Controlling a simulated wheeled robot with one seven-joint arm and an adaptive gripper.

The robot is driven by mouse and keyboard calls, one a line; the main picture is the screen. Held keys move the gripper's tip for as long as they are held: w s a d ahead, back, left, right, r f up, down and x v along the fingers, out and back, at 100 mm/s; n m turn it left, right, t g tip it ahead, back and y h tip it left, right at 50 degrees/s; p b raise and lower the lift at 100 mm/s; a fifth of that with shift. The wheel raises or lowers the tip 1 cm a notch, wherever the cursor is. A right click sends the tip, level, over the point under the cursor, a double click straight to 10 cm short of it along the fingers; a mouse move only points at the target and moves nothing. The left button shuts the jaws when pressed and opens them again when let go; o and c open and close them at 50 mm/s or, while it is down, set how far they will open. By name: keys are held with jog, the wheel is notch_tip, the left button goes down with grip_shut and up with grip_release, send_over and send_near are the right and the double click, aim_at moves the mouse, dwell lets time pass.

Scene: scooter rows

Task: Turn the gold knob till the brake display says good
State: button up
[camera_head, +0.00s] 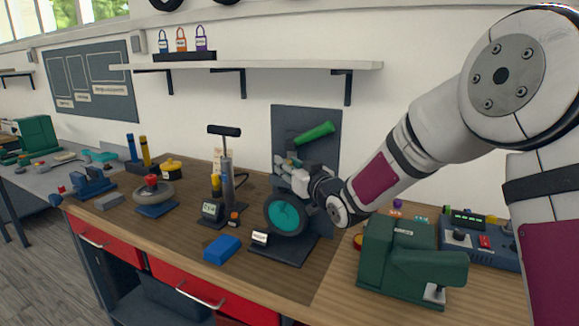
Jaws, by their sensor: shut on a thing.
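The brake stand has a dark upright panel (290,119), a green lever (314,133) and a wheel with a teal disc (285,214) on a dark base. My gripper (284,170) reaches in from the right and is shut at the stand, just above the wheel and below the lever. The gold knob cannot be made out; the fingers and wrist cover the spot they close on, which appears to be the knob. A small pale display (260,238) sits on the front of the base; its text is too small to read.
A green machine (397,262) stands close on the right, below my arm, with a blue control box (477,239) behind it. A blue block (222,249), a pump (225,180) and a small wheel stand (153,194) are to the left. A shelf (290,65) hangs above.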

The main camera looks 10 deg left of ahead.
jog(key=shift+a, duration=0.15)
jog(key=shift+s+a+f+m+t+h+b, duration=0.15)
jog(key=shift+m+t+h+b, duration=0.3)
jog(key=shift+m+h, duration=0.5)
jog(key=shift+s+a+r+m+t+h+b, duration=0.2)
jog(key=shift+m+t+h, duration=0.45)
jog(key=shift+h, duration=0.6)
jog(key=shift+w+m+t+h+p, duration=0.1)
jog(key=shift+m+t+h+p, duration=0.35)
jog(key=shift+m+h, duration=1.2)
jog(key=shift+n+h, duration=0.25)
jog(key=shift+h, duration=0.3)
jog(key=o, duration=1.1)
jog(key=shift+o, duration=0.2)
jog(key=s, duration=1.2)
jog(key=shift+d, duration=0.3)
